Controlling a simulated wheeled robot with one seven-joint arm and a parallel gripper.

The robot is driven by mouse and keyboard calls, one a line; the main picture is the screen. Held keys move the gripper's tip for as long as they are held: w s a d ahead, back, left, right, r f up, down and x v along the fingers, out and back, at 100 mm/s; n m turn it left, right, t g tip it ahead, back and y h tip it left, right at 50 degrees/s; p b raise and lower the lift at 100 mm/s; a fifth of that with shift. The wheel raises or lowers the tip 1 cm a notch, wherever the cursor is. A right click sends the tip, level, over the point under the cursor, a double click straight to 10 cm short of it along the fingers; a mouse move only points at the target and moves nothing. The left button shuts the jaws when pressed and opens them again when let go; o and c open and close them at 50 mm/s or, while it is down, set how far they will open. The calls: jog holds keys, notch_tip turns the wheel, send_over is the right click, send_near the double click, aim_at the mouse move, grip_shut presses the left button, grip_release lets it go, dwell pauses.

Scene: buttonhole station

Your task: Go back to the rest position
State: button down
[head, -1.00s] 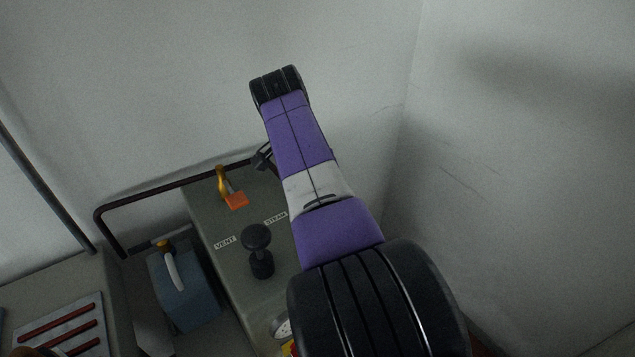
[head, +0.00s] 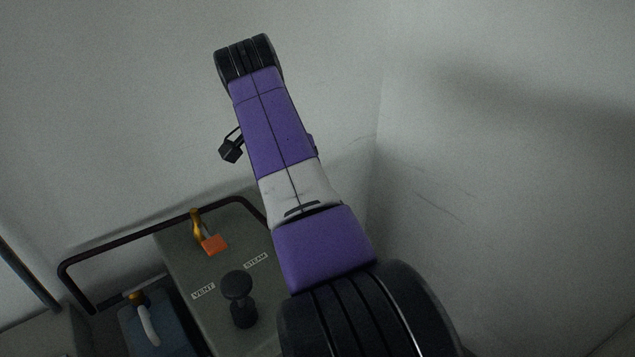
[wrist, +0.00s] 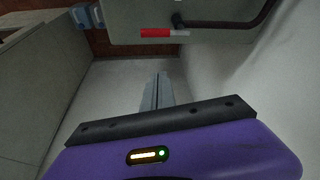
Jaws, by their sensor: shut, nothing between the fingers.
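My gripper (wrist: 157,93) shows in the wrist view as grey fingers closed together with nothing between them, over a bare pale floor. In the head view my purple and black arm reaches up the middle of the picture. A small dark part at its far end sticks out on the left against the wall; the fingers cannot be made out there. The station cabinet (head: 182,262) stands below and left of the arm. Its top carries a black knob (head: 238,288), an orange tag (head: 215,244) by a brass-coloured lever (head: 196,224), and VENT and STEAM labels.
A dark rail (head: 130,232) runs around the cabinet's back. A blue container (head: 160,328) with a white handle stands left of it. Pale walls meet in a corner behind and right of the arm. In the wrist view a red and white strip (wrist: 160,33) shows on a panel.

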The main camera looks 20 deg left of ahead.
jog(key=w+a+r+n+t+y, duration=0.5)
jog(key=w+a+t+y, duration=0.1)
jog(key=w+a, duration=0.15)
jog(key=s+d+f+n+t+y, duration=0.2)
jog(key=s+d+f+t+y, duration=0.15)
jog(key=d+f, duration=0.7)
jog(key=s+d+f+t, duration=0.1)
jog(key=s+d+f, duration=0.35)
jog(key=d, duration=0.25)
jog(key=s+d+f+t, duration=0.2)
jog(key=s+d+f, duration=0.25)
jog(key=d, duration=0.25)
jog(key=s+d+m+h, duration=0.1)
jog(key=s+d+h, duration=0.1)
jog(key=s+d, duration=0.7)
jog(key=s+d+f+m+g+h, duration=0.1)
jog(key=s+d+h, duration=0.2)
jog(key=s+d, duration=0.6)
jog(key=s+d+m+h, duration=0.2)
jog(key=s+d, duration=0.7)
jog(key=s, duration=1.3)
jog(key=shift+f+h, duration=0.2)
jog(key=shift+h, duration=0.55)
jog(key=shift+g, duration=0.25)
